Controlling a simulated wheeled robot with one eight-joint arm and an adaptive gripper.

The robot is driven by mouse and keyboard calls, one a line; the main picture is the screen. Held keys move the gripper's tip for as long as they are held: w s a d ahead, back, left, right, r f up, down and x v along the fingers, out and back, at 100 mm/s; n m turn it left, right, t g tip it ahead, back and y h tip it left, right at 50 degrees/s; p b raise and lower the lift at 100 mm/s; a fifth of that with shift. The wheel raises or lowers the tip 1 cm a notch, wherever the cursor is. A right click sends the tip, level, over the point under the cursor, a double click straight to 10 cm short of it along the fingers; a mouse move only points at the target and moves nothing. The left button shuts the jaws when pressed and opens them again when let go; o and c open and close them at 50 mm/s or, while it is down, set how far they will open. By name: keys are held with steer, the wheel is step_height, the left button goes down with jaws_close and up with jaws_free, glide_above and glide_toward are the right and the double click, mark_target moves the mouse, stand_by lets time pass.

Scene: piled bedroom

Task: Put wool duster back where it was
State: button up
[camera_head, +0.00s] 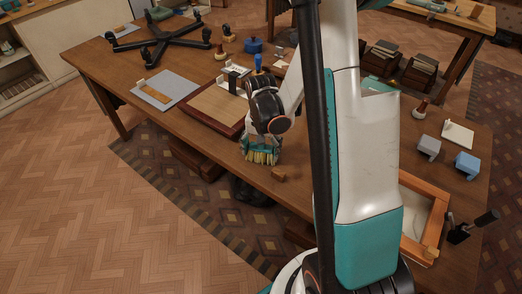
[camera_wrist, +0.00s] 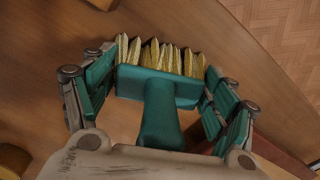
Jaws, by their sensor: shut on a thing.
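The wool duster (camera_wrist: 158,88) is a teal head and handle with a row of yellow tufts along its far edge. My gripper (camera_wrist: 155,100) has its teal-lined fingers on both sides of it. In the head view my gripper (camera_head: 262,141) is shut on the duster near the front edge of the wooden table, with the duster's yellow tufts (camera_head: 262,158) pointing down. I cannot tell whether the tufts touch the tabletop. Part of the duster is hidden by the fingers in the head view.
A dark-framed board (camera_head: 213,110) lies just left of my gripper. A black star-shaped base (camera_head: 155,42) is farther back, and a wooden frame (camera_head: 430,232) is at the right.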

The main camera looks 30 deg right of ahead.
steer(key=shift+f, duration=0.1)
steer(key=o, duration=1.5)
steer(key=shift+o, duration=0.2)
step_height(320, 180, up, 12)
steer(key=p, duration=0.4)
steer(key=shift+r, duration=0.2)
